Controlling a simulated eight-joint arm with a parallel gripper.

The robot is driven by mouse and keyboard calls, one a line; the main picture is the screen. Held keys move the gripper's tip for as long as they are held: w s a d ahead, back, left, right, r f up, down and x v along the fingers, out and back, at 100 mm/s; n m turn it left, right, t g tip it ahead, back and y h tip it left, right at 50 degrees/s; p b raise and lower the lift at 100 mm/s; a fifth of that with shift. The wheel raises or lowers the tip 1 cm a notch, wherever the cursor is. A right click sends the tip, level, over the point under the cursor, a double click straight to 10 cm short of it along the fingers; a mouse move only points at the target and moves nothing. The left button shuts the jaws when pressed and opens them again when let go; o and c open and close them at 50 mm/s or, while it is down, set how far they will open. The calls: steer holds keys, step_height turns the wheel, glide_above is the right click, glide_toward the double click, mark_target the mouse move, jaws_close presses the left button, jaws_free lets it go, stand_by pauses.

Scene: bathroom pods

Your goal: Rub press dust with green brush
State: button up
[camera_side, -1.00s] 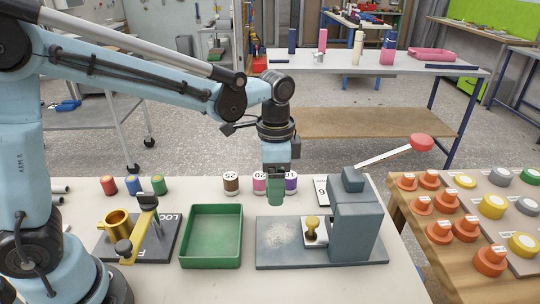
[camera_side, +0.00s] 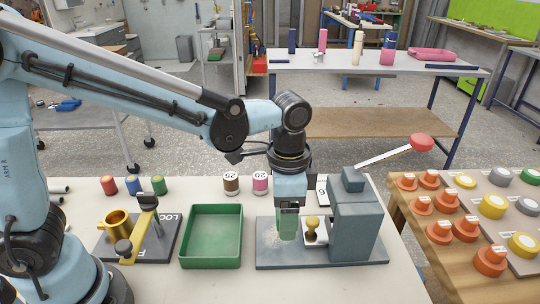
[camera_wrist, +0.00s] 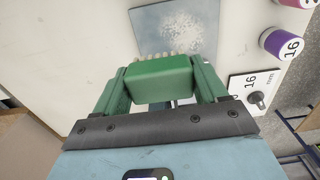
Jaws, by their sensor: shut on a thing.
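My gripper (camera_side: 288,226) is shut on the green brush (camera_wrist: 158,80), with its pale bristles (camera_wrist: 185,55) showing beyond the block in the wrist view. The press (camera_side: 355,222) is a blue-grey block with a raised lever ending in a red knob (camera_side: 421,142). Its flat base plate (camera_side: 300,262) extends left, and a brass-knobbed piece (camera_side: 312,228) stands on it. Pale press dust (camera_wrist: 180,24) lies on the plate in the wrist view. The brush is over the plate's left part; I cannot tell whether the bristles touch. In the side view, the gripper hides part of the dust.
A green tray (camera_side: 212,237) stands left of the press. Further left is a dark board (camera_side: 165,245) with a brass cup and clamp. Numbered spools (camera_side: 231,183) stand behind. A wooden table (camera_side: 460,285) with orange and yellow knobs is at the right.

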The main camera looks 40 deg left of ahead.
mark_target(274, 221)
steer(key=shift+f, duration=3.6)
steer(key=shift+w+a+f, duration=0.2)
steer(key=shift+w, duration=0.05)
steer(key=shift+c, duration=0.4)
steer(key=shift+w+a, duration=0.25)
steer(key=shift+a, duration=0.05)
steer(key=shift+c, duration=0.5)
steer(key=shift+w+a+f, duration=0.15)
steer(key=shift+w+a, duration=2.1)
steer(key=shift+a, duration=0.15)
steer(key=shift+s+d, duration=0.2)
steer(key=shift+s, duration=0.45)
steer(key=shift+s+d, duration=1.05)
steer(key=shift+d, duration=0.05)
steer(key=shift+s+d, duration=1.3)
steer(key=shift+s, duration=0.05)
steer(key=shift+s+a, duration=0.25)
steer(key=shift+w+a, duration=0.45)
steer(key=shift+a, duration=0.1)
steer(key=shift+w+a, duration=1.05)
steer(key=shift+w, duration=0.05)
steer(key=shift+w+a, duration=1.2)
steer(key=shift+a, duration=0.05)
step_height(274, 221, up, 8)
steer(key=shift+r, duration=0.2)
